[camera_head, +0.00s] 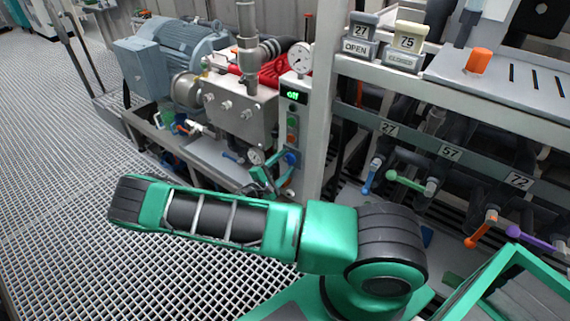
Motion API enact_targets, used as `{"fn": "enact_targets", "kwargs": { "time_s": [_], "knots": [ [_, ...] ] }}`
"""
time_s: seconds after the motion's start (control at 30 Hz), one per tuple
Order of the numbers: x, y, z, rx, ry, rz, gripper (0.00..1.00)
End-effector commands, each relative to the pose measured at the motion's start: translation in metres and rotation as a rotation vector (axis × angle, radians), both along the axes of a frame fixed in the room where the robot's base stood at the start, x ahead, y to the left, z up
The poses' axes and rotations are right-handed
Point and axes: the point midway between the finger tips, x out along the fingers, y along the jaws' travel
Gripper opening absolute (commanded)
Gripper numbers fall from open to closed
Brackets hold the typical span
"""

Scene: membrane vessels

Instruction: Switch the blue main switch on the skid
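The blue main switch (291,158) is a round knob low on the narrow grey control panel of the skid (293,112). A small green display (292,96) above it appears to read "Off". Several coloured buttons sit between the display and the knob. A small teal and dark part, which looks like the end of my gripper (266,178), shows just left of and below the blue knob. I cannot tell whether it touches the knob. My arm's large teal link crosses in front and hides most of the wrist. Whether the fingers are open or shut is not clear.
A blue-grey motor (182,62) and a pump block (240,112) stand left of the panel. A pressure gauge (301,58) sits above it. A rack at right carries numbered tags and coloured valve handles (405,180). The grated floor (60,180) at left is clear.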

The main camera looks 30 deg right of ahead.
Motion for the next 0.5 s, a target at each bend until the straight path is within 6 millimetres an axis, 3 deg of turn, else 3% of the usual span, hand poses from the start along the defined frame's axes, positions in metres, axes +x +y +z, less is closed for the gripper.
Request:
{"fn": "enact_targets", "kwargs": {
  "time_s": [0.27, 0.5],
  "knots": [
    [-0.001, 0.001, 0.001, -0.002, -0.001, -0.002, 0.55],
    [-0.011, 0.033, 0.000, -0.001, 0.000, 0.001, 0.55]
  ]
}}
